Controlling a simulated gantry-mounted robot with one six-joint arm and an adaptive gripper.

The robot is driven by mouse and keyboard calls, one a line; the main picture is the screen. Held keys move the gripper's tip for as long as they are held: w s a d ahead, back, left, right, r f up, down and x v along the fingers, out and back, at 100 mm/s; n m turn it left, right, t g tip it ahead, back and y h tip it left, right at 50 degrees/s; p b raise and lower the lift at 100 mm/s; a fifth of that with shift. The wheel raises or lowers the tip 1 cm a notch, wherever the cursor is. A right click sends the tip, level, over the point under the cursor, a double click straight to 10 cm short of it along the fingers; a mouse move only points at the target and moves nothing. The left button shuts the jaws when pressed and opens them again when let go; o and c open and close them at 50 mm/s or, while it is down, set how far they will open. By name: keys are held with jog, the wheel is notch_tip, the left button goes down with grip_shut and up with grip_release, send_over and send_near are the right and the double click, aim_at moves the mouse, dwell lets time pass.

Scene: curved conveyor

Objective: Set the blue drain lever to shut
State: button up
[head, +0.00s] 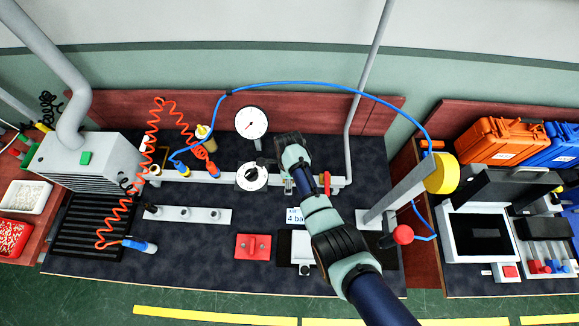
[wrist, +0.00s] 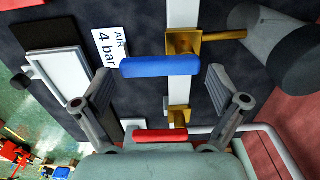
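The blue drain lever (wrist: 160,67) lies crosswise to the pale pipe (wrist: 182,95) in the wrist view. My gripper (wrist: 160,78) is open, with one finger on each side of the blue lever's ends; I see no contact. In the head view my gripper (head: 280,146) is over the pipe, and it and the arm mostly hide the blue lever. A red lever (wrist: 160,136) stands nearer the gripper's base in the wrist view, also crosswise to the pipe; it shows in the head view (head: 326,183).
An "AIR 4 bar" label (wrist: 111,44) is beside the blue lever. A dial gauge (head: 251,122) and a round black-and-white dial (head: 252,176) stand left of my gripper. A blue hose (head: 330,86) arches behind. A grey post (head: 355,110) rises to the right.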

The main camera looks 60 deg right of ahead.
notch_tip(320, 180, up, 12)
dwell(0.6)
dwell(0.5)
